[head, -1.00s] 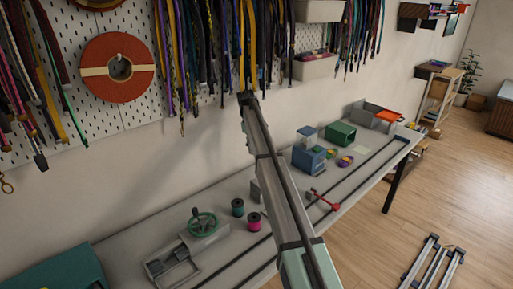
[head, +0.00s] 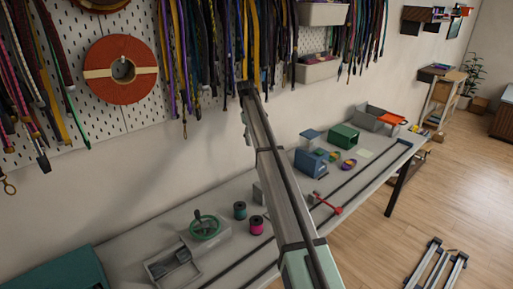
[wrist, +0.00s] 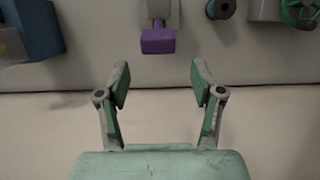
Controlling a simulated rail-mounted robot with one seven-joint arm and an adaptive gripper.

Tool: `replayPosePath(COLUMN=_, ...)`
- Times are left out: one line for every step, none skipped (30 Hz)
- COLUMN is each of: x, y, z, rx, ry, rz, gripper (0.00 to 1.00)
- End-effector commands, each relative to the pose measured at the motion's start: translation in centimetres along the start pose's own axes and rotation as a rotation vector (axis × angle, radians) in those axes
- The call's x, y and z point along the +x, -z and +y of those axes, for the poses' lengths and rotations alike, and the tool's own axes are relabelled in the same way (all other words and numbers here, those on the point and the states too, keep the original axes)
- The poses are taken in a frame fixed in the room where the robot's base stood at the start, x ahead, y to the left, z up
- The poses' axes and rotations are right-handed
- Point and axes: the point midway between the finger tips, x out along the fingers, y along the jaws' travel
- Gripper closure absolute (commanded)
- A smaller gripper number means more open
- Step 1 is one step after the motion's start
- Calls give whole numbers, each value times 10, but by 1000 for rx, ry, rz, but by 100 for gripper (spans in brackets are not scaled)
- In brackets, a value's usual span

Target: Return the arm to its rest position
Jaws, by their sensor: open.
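My gripper (wrist: 160,84) shows in the wrist view with its two green-and-grey fingers spread wide and nothing between them. A purple block (wrist: 158,41) on a grey holder lies beyond the fingertips, apart from them. In the head view my long grey arm (head: 272,165) slants from the bottom up toward the hanging cords. I cannot make out the gripper's fingers there.
The workbench (head: 130,243) holds a green-wheeled device (head: 204,226), a teal spool (head: 239,210), a pink spool (head: 257,225), a blue box (head: 311,163) and a green box (head: 343,135). Cords hang from the pegboard (head: 128,20) behind. Open floor (head: 445,190) lies right.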

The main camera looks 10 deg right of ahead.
Motion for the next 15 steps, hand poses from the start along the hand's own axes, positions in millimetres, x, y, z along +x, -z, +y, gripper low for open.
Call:
replayPosePath(x=-8, y=1, z=0, rx=0, ry=-1, rz=1, gripper=33)
replayPosePath(x=-11, y=1, z=0, rx=0, ry=0, rz=1, gripper=33)
replayPosePath(x=-14, y=1, z=0, rx=0, ry=0, rz=1, gripper=33)
replayPosePath(x=-15, y=1, z=0, rx=0, ry=0, rz=1, gripper=33)
replayPosePath(x=-17, y=1, z=0, rx=0, ry=0, rz=0, gripper=33)
replayPosePath(x=-18, y=0, z=0, rx=0, ry=0, rz=0, gripper=33)
replayPosePath(x=-18, y=0, z=0, rx=0, ry=0, rz=0, gripper=33)
replayPosePath(x=-18, y=0, z=0, rx=0, ry=0, rz=0, gripper=33)
replayPosePath(x=-18, y=0, z=0, rx=0, ry=0, rz=0, gripper=33)
replayPosePath(x=-18, y=0, z=0, rx=0, ry=0, rz=0, gripper=33)
replayPosePath(x=-18, y=0, z=0, rx=0, ry=0, rz=0, gripper=33)
replayPosePath(x=-18, y=0, z=0, rx=0, ry=0, rz=0, gripper=33)
replayPosePath(x=-18, y=0, z=0, rx=0, ry=0, rz=0, gripper=33)
replayPosePath(x=-18, y=0, z=0, rx=0, ry=0, rz=0, gripper=33)
replayPosePath(x=-18, y=0, z=0, rx=0, ry=0, rz=0, gripper=33)
